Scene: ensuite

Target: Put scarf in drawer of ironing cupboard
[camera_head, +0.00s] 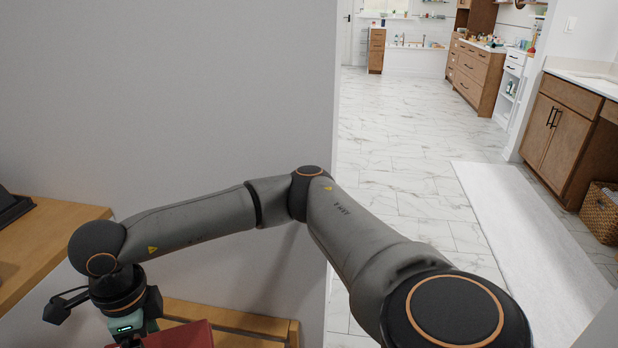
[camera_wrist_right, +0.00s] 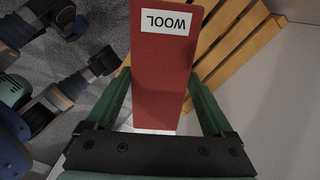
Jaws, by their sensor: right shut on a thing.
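A red, flat, oblong piece with a white "WOOL" label (camera_wrist_right: 165,60), which looks like the folded scarf, lies between the two green fingers of my right gripper (camera_wrist_right: 160,92). The gripper is shut on it. In the head view the right gripper (camera_head: 130,335) is at the lower left, and the top of the red scarf (camera_head: 182,336) shows beside it. The fingertips are cut off there. Pale slatted wood (camera_head: 250,322) lies under and behind the scarf. It also shows in the right wrist view (camera_wrist_right: 232,40). No drawer can be made out. My left gripper's fingers are not visible.
A wooden top (camera_head: 45,235) with a dark object (camera_head: 10,205) on it stands at the left edge. A plain grey wall (camera_head: 170,90) is close behind my right arm. Open tiled floor (camera_head: 395,130), a white rug (camera_head: 520,230) and brown cabinets (camera_head: 560,130) lie to the right.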

